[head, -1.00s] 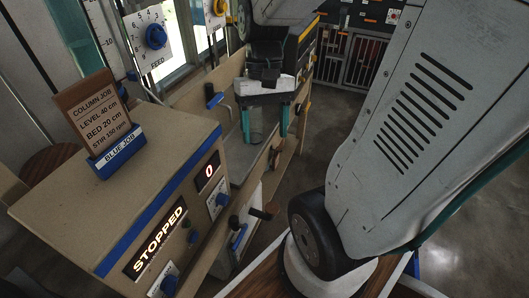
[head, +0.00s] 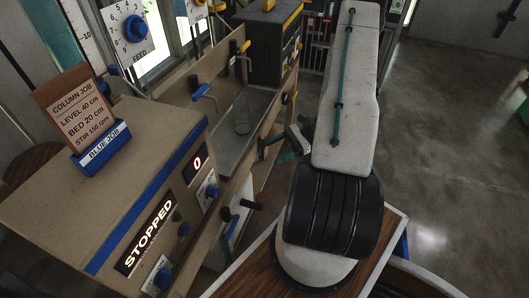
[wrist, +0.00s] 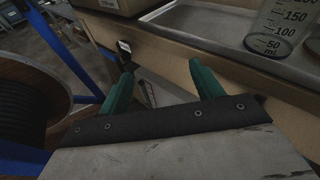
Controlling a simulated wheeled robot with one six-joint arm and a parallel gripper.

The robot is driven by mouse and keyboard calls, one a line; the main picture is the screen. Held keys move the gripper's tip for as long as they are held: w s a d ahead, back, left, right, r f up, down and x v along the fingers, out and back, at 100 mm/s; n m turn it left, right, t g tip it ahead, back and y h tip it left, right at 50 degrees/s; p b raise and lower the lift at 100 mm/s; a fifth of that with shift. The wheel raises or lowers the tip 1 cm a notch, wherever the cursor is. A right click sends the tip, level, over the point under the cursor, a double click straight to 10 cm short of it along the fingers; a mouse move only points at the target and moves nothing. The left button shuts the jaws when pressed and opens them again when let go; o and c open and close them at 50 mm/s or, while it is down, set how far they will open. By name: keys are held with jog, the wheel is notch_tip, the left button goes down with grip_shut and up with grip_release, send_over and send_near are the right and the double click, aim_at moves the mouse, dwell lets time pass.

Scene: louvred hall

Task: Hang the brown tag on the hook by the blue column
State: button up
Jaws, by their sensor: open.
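My gripper (head: 268,148) is at the right-hand side of the long wooden bench, its teal fingers towards the bench's edge. In the wrist view my gripper (wrist: 161,70) is open, with a gap between the fingertips and nothing clearly held. I cannot make out the brown tag for certain in either view. A small dark fitting with a pale face (wrist: 125,47) is on the bench side, just beyond the left fingertip. A tall glass column with a scale and teal liquid (head: 52,40) stands at the far left. I cannot pick out its hook.
A brown job card (head: 78,105) stands in a blue holder on the control box (head: 120,185), which reads STOPPED. A clear beaker (head: 241,118) stands in a metal tray. Blue handle (head: 204,91) and black knobs stick out from the bench. Open floor (head: 450,150) lies at right.

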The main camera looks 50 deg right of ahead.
jog(key=d+f+m+t+h, duration=0.2)
jog(key=d+f+m+t, duration=0.15)
jog(key=f, duration=0.35)
jog(key=d+f+m+t+h, duration=0.25)
jog(key=f+m+t, duration=0.2)
jog(key=f, duration=0.25)
jog(key=m+t+h, duration=0.2)
jog(key=h, duration=0.1)
send_near(266, 152)
jog(key=shift+y, duration=0.25)
jog(key=shift+x, duration=4.65)
jog(key=shift+d+f, duration=0.15)
jog(key=shift+d, duration=0.05)
grip_shut()
